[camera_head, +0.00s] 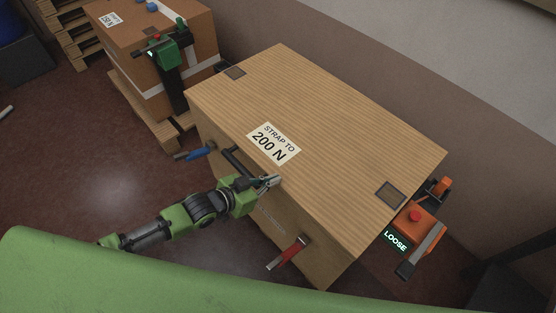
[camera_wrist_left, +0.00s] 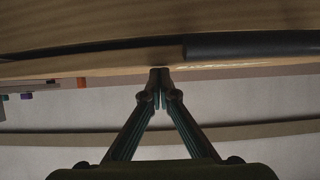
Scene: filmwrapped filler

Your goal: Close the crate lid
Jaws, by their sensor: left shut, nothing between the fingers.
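The wooden crate stands in the middle of the head view, its flat lid (camera_head: 330,115) on top with a label reading "STRAP TO 200 N" (camera_head: 273,145). The lid looks down or nearly down; I cannot tell if a gap is left. A black bar handle (camera_head: 238,163) is on the front side; a dark bar (camera_wrist_left: 250,43) also crosses the left wrist view. A blue-handled latch (camera_head: 195,153) and a red-handled latch (camera_head: 287,253) stick out from the front. My left gripper (camera_head: 272,181) is shut and empty at the lid's front edge, beside the handle; its fingertips (camera_wrist_left: 160,75) meet just below the wooden edge.
An orange strapping device (camera_head: 415,225) showing "LOOSE" is at the crate's right end. A strapped carton (camera_head: 150,50) with a green device (camera_head: 170,47) stands on a pallet behind left. A wall runs along the back. The floor (camera_head: 95,140) at left is mostly clear.

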